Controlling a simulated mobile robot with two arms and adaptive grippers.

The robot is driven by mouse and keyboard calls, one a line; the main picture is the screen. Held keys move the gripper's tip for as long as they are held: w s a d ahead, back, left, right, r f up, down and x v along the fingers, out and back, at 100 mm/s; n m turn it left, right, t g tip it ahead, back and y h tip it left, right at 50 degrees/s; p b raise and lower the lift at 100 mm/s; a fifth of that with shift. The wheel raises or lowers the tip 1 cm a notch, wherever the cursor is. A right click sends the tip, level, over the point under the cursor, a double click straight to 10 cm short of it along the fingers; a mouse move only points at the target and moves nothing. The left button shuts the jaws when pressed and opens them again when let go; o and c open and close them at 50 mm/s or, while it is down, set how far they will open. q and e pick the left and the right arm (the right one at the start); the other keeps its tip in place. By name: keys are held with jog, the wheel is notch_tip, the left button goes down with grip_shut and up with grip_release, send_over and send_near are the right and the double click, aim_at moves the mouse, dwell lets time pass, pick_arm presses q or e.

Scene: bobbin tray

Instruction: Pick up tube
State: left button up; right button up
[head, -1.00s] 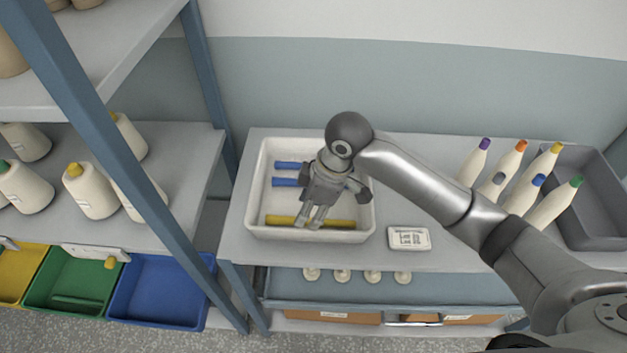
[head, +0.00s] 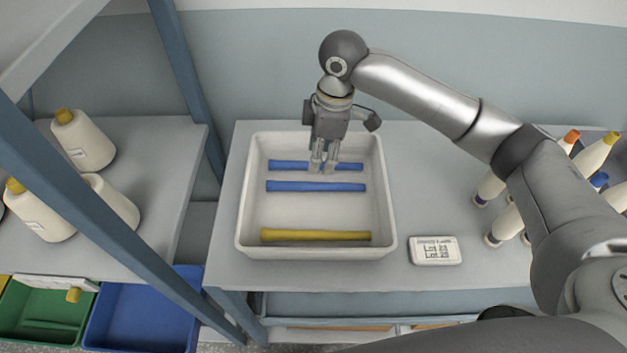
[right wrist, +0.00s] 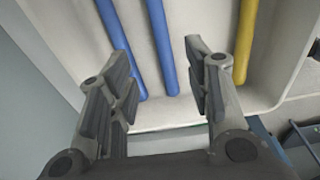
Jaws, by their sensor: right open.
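Two blue tubes lie side by side in a white tray (head: 385,215): a far blue tube (head: 290,165) and a near blue tube (head: 300,187). A yellow tube (head: 315,235) lies near the tray's front wall. My right gripper (head: 323,170) is over the far part of the tray, at the far blue tube in the picture, and hides part of it. In the right wrist view its fingers (right wrist: 158,70) are apart, with blue tubes (right wrist: 162,45) beyond them and nothing held. The yellow tube (right wrist: 245,40) shows to the right there. My left gripper is out of view.
Several coloured-tip bobbins (head: 595,155) stand at the right, partly behind my arm. A shelf with cones (head: 82,140) and a blue post (head: 190,85) stand at the left. Green (head: 45,318) and blue (head: 140,318) bins are below.

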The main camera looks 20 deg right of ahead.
send_over(317, 184)
jog(key=f, duration=0.4)
jog(key=shift+s+d+f+p, duration=0.1)
jog(key=shift+s+d+p, duration=0.1)
jog(key=shift+s+p, duration=0.2)
jog(key=shift+w+f, duration=0.15)
jog(key=shift+f, duration=0.15)
jog(key=f, duration=0.1)
jog(key=f+p, duration=0.1)
jog(key=f, duration=0.3)
jog(key=shift+w+a+p, duration=0.2)
jog(key=shift+w+p, duration=0.05)
jog(key=shift+p, duration=0.15)
jog(key=c, duration=0.4)
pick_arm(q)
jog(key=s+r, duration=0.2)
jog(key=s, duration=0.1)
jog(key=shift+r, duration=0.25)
pick_arm(e)
grip_shut()
